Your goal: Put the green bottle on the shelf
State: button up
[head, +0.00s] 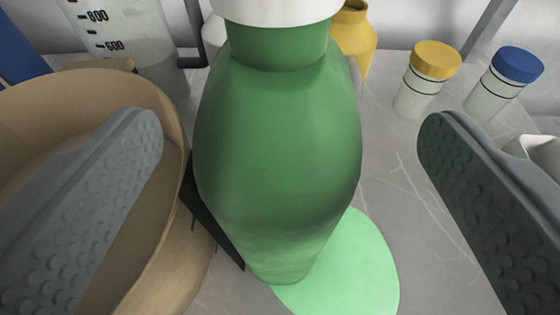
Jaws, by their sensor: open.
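The green bottle (275,150) stands upright, large and close in the middle of the head view. Its white cap (280,10) is cut off by the top edge. My gripper (292,145) is open, with one grey dimpled finger on each side of the bottle. Neither finger appears to touch it; the right finger shows a wider gap than the left. A light green round patch (350,270) lies on the grey surface by the bottle's base. I cannot identify the shelf in this view.
A tan round container (165,235) is close on the left, behind the left finger. A graduated clear vessel (125,40) stands at the back left. A yellow bottle (356,40) is behind the green one. Yellow-capped (435,62) and blue-capped (517,65) jars stand back right.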

jog(key=shift+a+x, duration=0.15)
jog(key=shift+x, duration=1.1)
jog(key=shift+a+x, duration=0.1)
jog(key=shift+x, duration=1.15)
jog(key=shift+s, duration=0.1)
grip_shut()
